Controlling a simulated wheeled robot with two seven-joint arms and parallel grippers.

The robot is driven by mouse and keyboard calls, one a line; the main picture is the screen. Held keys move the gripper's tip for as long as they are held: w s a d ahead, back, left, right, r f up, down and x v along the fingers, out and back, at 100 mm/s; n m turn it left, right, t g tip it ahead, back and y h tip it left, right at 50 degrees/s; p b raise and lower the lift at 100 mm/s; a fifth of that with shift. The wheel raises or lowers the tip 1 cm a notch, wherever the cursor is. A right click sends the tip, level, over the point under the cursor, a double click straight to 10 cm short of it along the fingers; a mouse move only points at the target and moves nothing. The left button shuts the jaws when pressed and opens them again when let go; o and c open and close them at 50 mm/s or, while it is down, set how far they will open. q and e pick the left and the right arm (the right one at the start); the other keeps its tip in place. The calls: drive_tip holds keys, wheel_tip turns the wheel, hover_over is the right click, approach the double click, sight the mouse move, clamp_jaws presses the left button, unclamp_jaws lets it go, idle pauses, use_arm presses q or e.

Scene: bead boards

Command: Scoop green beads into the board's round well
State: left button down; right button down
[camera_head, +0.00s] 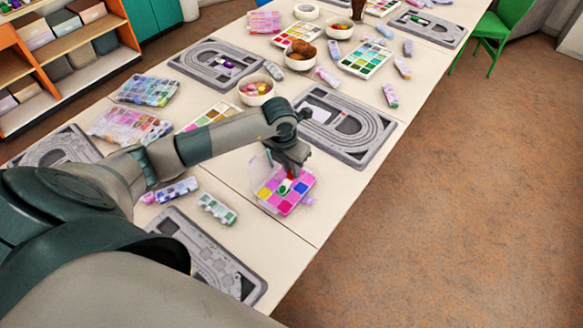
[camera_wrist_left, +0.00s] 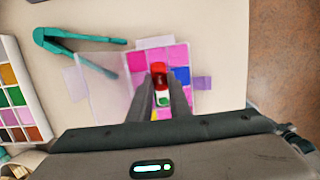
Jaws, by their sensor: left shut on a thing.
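My left gripper (camera_head: 292,163) hangs over an open bead box (camera_head: 287,209) with pink, blue, red and yellow compartments. In the left wrist view my left gripper (camera_wrist_left: 162,83) is shut on a small red and white scoop (camera_wrist_left: 159,70). The scoop (camera_head: 285,187) shows green at its lower end; I cannot tell whether that green is beads in it or beads beneath it. The box's clear lid (camera_wrist_left: 107,88) stands open on one side. A grey bead board (camera_head: 374,152) with curved grooves lies beyond the box. My right gripper is not in view.
A bowl of colored pieces (camera_head: 255,98) stands left of the board. A teal pair of pliers (camera_wrist_left: 66,44) lies near the box. Bead tubes (camera_head: 217,209) lie to the left. The table's right edge is close; bare tabletop lies between box and board.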

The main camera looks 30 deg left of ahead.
use_arm(q)
drive_tip(key=shift+w+r+p, duration=0.15)
drive_tip(key=shift+r+p, duration=0.25)
drive_tip(key=shift+r, duration=0.2)
drive_tip(key=shift+w+r+p, duration=0.15)
drive_tip(key=shift+r+p, duration=0.25)
drive_tip(key=shift+r, duration=0.2)
drive_tip(key=shift+w+d+r+g+p, duration=0.1)
drive_tip(key=shift+w+r+g+p, duration=0.05)
drive_tip(key=shift+w+g+p, duration=0.2)
drive_tip(key=shift+w+g, duration=0.4)
drive_tip(key=shift+g, duration=0.35)
drive_tip(key=shift+w+f+g, duration=0.2)
drive_tip(key=shift+w+g, duration=0.15)
drive_tip(key=shift+g, duration=0.35)
drive_tip(key=shift+w+r+g+b, duration=0.2)
drive_tip(key=shift+r+g+b, duration=0.1)
drive_tip(key=shift+g, duration=0.3)
drive_tip(key=shift+w+r+g+b, duration=0.2)
drive_tip(key=shift+g+b, duration=0.1)
drive_tip(key=shift+g, duration=0.3)
